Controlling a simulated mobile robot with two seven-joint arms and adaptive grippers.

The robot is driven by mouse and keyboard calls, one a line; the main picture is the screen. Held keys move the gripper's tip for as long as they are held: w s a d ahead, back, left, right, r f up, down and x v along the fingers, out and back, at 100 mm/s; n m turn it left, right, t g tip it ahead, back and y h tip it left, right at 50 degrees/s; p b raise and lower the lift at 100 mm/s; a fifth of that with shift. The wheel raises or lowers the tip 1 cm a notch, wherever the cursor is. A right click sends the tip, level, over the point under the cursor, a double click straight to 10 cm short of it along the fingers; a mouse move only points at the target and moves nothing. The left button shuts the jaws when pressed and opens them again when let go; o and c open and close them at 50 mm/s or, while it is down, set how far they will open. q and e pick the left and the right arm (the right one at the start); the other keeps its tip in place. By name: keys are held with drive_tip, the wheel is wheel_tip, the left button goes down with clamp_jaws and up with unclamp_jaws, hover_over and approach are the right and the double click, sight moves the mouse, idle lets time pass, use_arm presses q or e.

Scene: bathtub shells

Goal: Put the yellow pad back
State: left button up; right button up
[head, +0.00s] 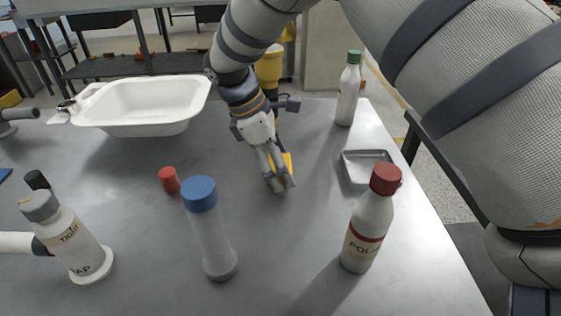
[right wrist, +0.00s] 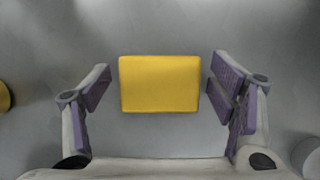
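The yellow pad (head: 287,162) is on the grey table in the middle of the head view, partly hidden by my right gripper. In the right wrist view the pad (right wrist: 160,84) shows as a block between the two fingers, with a gap on each side. My right gripper (head: 279,182) points down at the pad. Its fingers (right wrist: 166,92) are spread wide and do not touch the pad. A small, shallow metal tray (head: 350,171) lies to the right of the gripper and looks empty. My left gripper is not in view.
A white bottle with a red cap (head: 368,232) stands near front right, and a green-capped bottle (head: 347,97) at back right. A white tub (head: 147,105) sits behind.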

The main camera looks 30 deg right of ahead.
drive_tip(key=v, duration=1.2)
drive_tip(key=shift+r, duration=0.2)
drive_tip(key=shift+w+f, duration=0.1)
